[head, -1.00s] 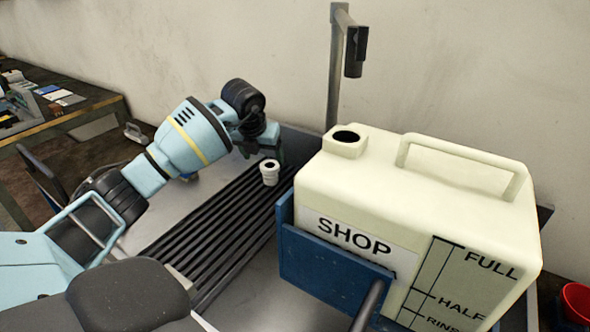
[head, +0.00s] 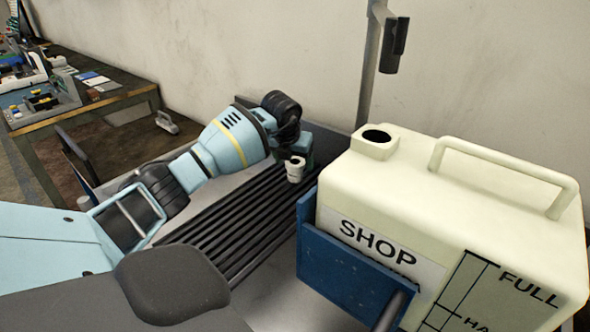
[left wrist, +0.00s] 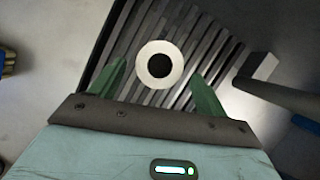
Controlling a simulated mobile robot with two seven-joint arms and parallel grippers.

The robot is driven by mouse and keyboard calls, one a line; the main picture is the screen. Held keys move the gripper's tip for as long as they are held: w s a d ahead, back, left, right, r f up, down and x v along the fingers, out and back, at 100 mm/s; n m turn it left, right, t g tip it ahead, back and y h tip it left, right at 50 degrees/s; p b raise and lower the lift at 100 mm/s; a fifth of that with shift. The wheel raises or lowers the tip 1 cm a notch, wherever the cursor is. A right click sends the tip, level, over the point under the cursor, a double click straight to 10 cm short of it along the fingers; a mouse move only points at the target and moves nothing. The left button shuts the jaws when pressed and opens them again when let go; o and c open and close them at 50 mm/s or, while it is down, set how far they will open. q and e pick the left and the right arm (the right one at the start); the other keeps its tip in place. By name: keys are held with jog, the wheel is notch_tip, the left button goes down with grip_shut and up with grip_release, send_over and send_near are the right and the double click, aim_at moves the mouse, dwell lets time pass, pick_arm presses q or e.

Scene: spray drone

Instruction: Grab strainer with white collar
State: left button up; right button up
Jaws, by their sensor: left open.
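The strainer with white collar (head: 295,169) shows in the head view as a small white ringed piece standing upright on the dark ribbed rack. In the left wrist view its round white collar (left wrist: 160,65) with a dark centre hole is seen from above. My left gripper (left wrist: 158,85) is open, with one green finger to each side of the collar and a little short of its middle. The fingers do not visibly touch it. In the head view my left gripper (head: 305,150) is just behind the strainer, its fingers mostly hidden. My right gripper is not in view.
A large cream tank (head: 465,215) marked SHOP stands in a blue holder (head: 350,275) right of the rack (head: 225,225). A grey post (head: 371,65) rises behind it. A workbench (head: 85,110) with clutter is at the far left. The wall is close behind.

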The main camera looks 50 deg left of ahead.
aim_at(294, 162)
pick_arm(q)
jog(key=shift+x, duration=1.7)
jog(key=shift+w+a, duration=0.1)
jog(key=shift+c, duration=0.5)
jog(key=shift+r, duration=0.1)
jog(key=c, duration=1)
